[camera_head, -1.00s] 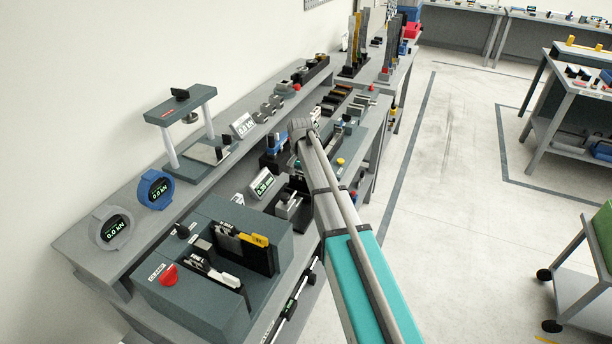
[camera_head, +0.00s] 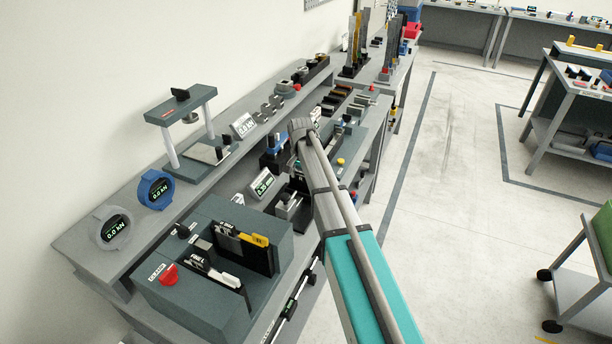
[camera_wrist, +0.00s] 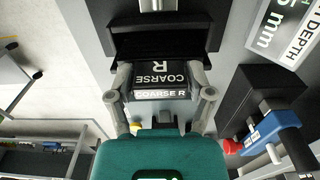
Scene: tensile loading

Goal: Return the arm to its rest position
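My arm (camera_head: 355,260) reaches from the bottom of the head view toward the bench. Its wrist end (camera_head: 303,132) is over the bench, and my fingers are hidden there. In the wrist view my gripper (camera_wrist: 160,92) has its two fingers apart, one on each side of a black block labelled COARSE R (camera_wrist: 160,76). The fingers look close to the block's sides; I cannot tell whether they press on it. The block is right at a dark fixture (camera_wrist: 165,22).
A grey box with a red button (camera_head: 168,275) is left of my arm. A small display (camera_head: 262,183) and a press frame (camera_head: 180,107) are near. In the wrist view a blue-handled tool (camera_wrist: 270,128) lies right of my gripper. Open floor (camera_head: 450,170) is at the right.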

